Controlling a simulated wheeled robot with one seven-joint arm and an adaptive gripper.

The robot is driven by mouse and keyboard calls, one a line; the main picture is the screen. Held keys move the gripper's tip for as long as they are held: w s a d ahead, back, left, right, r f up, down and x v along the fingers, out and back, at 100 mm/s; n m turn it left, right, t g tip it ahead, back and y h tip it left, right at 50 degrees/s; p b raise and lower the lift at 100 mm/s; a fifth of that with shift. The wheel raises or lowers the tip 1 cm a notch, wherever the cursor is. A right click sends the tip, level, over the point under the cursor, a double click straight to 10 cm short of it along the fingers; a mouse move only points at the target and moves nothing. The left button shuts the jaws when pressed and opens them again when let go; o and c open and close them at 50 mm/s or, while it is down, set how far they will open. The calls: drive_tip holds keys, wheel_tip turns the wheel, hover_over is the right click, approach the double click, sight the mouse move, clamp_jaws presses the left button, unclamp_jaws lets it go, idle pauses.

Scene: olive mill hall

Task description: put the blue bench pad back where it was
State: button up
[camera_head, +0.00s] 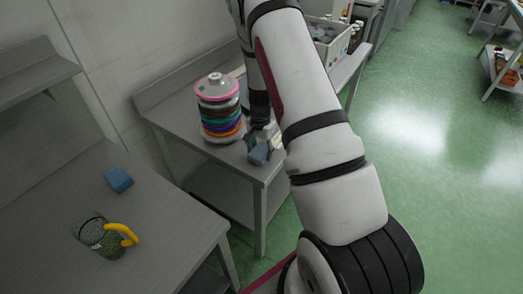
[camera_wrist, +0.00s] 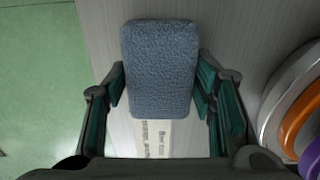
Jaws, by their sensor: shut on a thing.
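A blue bench pad with a rough, cloth-like surface (camera_wrist: 160,65) is between the two fingers of my gripper (camera_wrist: 161,90), which is shut on it. In the head view the held pad (camera_head: 258,153) is at the front right corner of the middle metal bench (camera_head: 205,158), with my gripper (camera_head: 264,140) partly hidden behind my arm. I cannot tell whether the pad touches the bench. A white card with printed text (camera_wrist: 153,135) shows below the pad in the wrist view. A second blue pad (camera_head: 119,179) lies on the left metal bench (camera_head: 165,225).
A stack of coloured rings with a pink top (camera_head: 218,105) stands just left of my gripper; its edge shows at right in the wrist view (camera_wrist: 290,95). A cup with a yellow handle (camera_head: 103,237) is on the left bench. Green floor (camera_head: 430,130) is open at right.

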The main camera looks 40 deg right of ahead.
drive_tip(key=shift+f, duration=0.2)
drive_tip(key=shift+f, duration=0.1)
drive_tip(key=o, duration=1.1)
